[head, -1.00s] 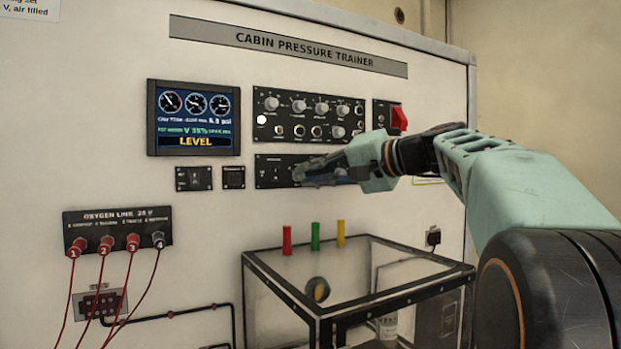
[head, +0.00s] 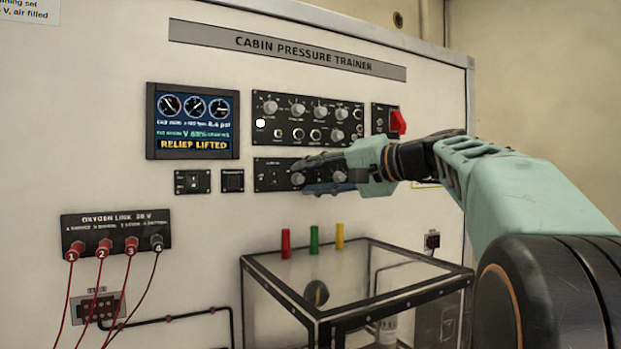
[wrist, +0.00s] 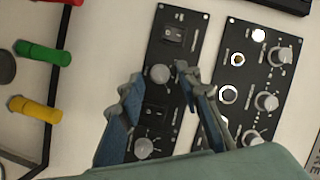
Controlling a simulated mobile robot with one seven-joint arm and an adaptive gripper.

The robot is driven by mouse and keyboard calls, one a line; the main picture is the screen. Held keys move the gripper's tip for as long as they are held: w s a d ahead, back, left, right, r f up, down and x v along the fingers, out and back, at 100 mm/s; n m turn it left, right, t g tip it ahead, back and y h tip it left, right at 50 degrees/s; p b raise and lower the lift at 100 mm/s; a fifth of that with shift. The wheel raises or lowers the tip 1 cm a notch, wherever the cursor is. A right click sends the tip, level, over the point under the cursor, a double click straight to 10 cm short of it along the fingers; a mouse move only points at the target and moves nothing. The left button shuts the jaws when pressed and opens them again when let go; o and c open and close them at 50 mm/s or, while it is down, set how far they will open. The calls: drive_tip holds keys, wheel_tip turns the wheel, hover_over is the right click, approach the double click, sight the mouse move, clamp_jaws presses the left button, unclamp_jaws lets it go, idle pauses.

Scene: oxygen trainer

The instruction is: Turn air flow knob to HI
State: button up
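The lower black control panel (head: 284,164) carries a left grey knob (head: 297,179) and a right grey knob (head: 340,177). Their labels are too small to read, so I cannot tell which is the air flow knob or its setting. My gripper (head: 306,175) is open in front of this panel. In the wrist view its blue-grey fingers stand apart, with the left knob (wrist: 160,74) between the tips (wrist: 158,75) and the right knob (wrist: 143,148) deeper between the fingers. Contact with either knob cannot be made out.
The upper panel (head: 283,113) has several knobs just above my gripper. A red switch cover (head: 398,121) sits to its right. The display (head: 194,120) reads RELIEF LIFTED. Below stands a clear box (head: 279,290) with a black frame, beneath red, green and yellow pegs (head: 340,235).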

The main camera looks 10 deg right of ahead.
drive_tip(key=v, duration=1.2)
